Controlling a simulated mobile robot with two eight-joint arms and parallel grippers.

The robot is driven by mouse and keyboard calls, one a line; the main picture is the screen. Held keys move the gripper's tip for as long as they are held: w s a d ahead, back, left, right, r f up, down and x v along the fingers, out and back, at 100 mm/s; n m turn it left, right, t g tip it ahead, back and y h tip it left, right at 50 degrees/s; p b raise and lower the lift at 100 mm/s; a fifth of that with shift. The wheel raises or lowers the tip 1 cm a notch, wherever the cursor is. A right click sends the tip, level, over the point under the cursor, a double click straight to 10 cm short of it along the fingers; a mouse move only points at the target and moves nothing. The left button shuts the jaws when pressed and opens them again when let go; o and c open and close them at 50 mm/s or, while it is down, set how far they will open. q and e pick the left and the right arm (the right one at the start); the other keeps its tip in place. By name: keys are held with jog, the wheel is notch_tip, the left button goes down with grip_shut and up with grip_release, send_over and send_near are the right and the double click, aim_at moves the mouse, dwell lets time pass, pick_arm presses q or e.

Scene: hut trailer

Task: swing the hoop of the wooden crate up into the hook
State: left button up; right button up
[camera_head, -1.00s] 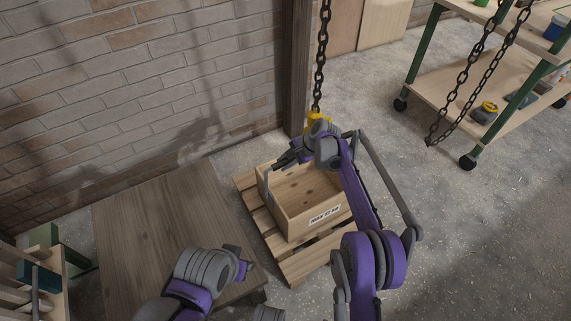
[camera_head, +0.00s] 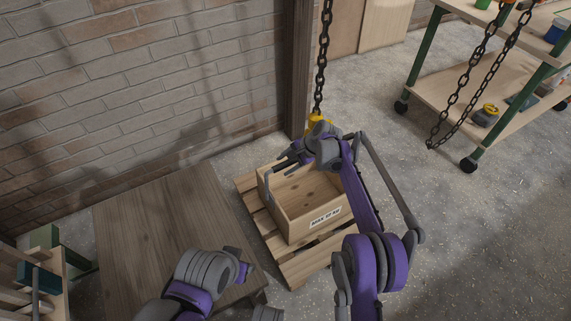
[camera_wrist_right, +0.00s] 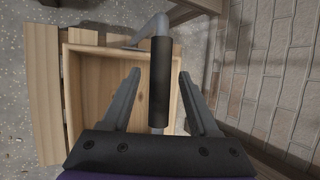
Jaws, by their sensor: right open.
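The wooden crate (camera_head: 312,211) stands on a slatted pallet, open at the top, with a label on its front. Its grey hoop (camera_head: 267,184) rises at the crate's left side. In the right wrist view the hoop's dark grip (camera_wrist_right: 160,85) lies between my open fingers, with a gap on each side. My right gripper (camera_head: 281,161) is over the crate's back left part. The yellow hook (camera_head: 316,121) hangs on a chain behind my right wrist, which partly hides it. My left arm shows at the bottom, but its jaws are out of view.
A wooden table (camera_head: 150,235) stands left of the pallet (camera_head: 298,268). A brick wall and a dark post (camera_head: 299,70) are behind. Another chain (camera_head: 458,98) hangs at the right, before a green-legged trolley (camera_head: 455,85). The floor at lower right is clear.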

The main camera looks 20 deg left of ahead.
pick_arm(q)
jog(key=shift+p+v, duration=0.75)
jog(key=shift+v, duration=0.15)
pick_arm(e)
jog(key=v, duration=0.7)
pick_arm(q)
jog(key=shift+w, duration=0.2)
pick_arm(e)
jog(key=shift+r, duration=0.1)
